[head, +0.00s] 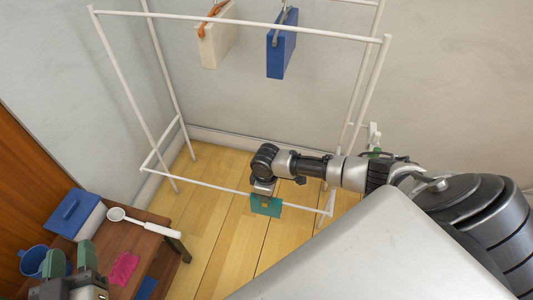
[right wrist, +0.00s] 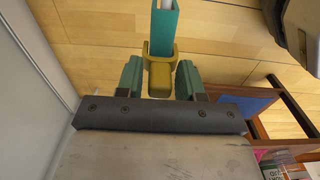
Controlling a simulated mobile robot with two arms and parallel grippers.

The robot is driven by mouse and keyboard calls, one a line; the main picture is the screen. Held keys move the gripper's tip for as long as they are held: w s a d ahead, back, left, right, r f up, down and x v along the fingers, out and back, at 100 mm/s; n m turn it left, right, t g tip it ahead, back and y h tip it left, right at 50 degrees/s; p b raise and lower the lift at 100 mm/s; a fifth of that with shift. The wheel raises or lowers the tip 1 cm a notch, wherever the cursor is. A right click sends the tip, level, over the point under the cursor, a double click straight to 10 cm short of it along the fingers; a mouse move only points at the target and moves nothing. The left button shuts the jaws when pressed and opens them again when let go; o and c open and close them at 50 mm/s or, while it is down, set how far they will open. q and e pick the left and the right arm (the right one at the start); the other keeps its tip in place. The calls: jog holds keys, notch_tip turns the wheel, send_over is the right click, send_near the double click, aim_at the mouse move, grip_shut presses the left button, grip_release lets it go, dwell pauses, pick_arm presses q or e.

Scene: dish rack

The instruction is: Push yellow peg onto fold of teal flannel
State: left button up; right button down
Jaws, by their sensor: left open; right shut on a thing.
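The teal flannel (head: 262,207) hangs folded over the low front rail of the white rack (head: 222,189). In the right wrist view the flannel (right wrist: 164,25) shows end-on with a pale strip inside its fold. The yellow peg (right wrist: 160,80) is between the green fingertips of my right gripper (right wrist: 160,76), which is shut on it. The peg's front end is at the flannel's near end, with a prong showing on each side; how deep it sits I cannot tell. My left gripper (head: 70,262) is open and empty at the lower left.
A low wooden table (head: 150,246) at the left holds a blue-lidded box (head: 76,215), a white ladle (head: 140,222), a pink cloth (head: 124,268) and a blue mug (head: 34,260).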

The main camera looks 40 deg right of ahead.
pick_arm(q)
jog(key=shift+r, duration=0.15)
pick_arm(e)
jog(key=shift+f, duration=0.2)
jog(key=c, duration=0.6)
grip_release()
jog(key=shift+r, duration=0.15)
notch_tip(320, 180, up, 4)
jog(key=shift+r+p, duration=0.2)
jog(key=shift+p, duration=0.9)
notch_tip(320, 180, up, 6)
jog(key=shift+f+p, duration=0.2)
jog(key=shift+p, duration=0.9)
pick_arm(q)
jog(key=s+a+f+g+y, duration=0.3)
jog(key=s+a+f+g, duration=0.1)
jog(key=s+f+g, duration=0.6)
jog(key=shift+a+f+n+g, duration=0.3)
jog(key=shift+n+g, duration=0.1)
jog(key=shift+g, duration=0.5)
pick_arm(e)
jog(key=shift+r, duration=0.3)
pick_arm(q)
jog(key=shift+r, duration=0.1)
